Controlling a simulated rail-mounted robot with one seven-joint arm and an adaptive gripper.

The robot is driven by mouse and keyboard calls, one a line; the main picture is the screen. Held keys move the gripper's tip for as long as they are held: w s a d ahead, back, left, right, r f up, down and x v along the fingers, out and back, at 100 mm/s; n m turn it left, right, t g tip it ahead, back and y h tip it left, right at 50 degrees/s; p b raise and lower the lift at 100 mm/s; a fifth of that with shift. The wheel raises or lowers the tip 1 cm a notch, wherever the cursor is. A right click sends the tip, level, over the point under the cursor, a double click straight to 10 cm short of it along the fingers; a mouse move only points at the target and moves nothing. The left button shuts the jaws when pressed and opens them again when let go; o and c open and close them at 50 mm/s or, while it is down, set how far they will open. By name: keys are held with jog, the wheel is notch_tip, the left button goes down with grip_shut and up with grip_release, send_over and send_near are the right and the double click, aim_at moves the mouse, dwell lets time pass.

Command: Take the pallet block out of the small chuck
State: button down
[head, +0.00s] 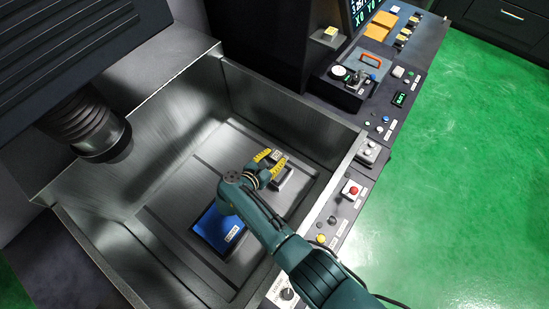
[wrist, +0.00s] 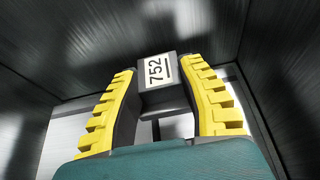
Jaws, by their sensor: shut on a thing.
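The pallet block (wrist: 157,72) is a small grey block with a white label reading 752. It sits between the yellow toothed fingers of my gripper (wrist: 160,88) in the wrist view, and the fingers press on both its sides. In the head view my gripper (head: 268,163) is low inside the tank, with the block (head: 276,156) at its fingertips. A small dark chuck (head: 283,178) shows beside and below the fingers, partly hidden by my arm. I cannot tell whether the block still touches it.
A blue plate-like block (head: 213,232) lies left of my arm on the tank floor. The metal tank walls (head: 290,108) enclose the area. A control panel (head: 352,190) with buttons runs along the right rim. The tank floor's left part is clear.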

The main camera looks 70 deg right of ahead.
aim_at(274, 157)
notch_tip(274, 157, up, 9)
jog(key=p, duration=0.6)
jog(key=shift+f, duration=0.2)
notch_tip(274, 157, up, 8)
jog(key=shift+r, duration=0.15)
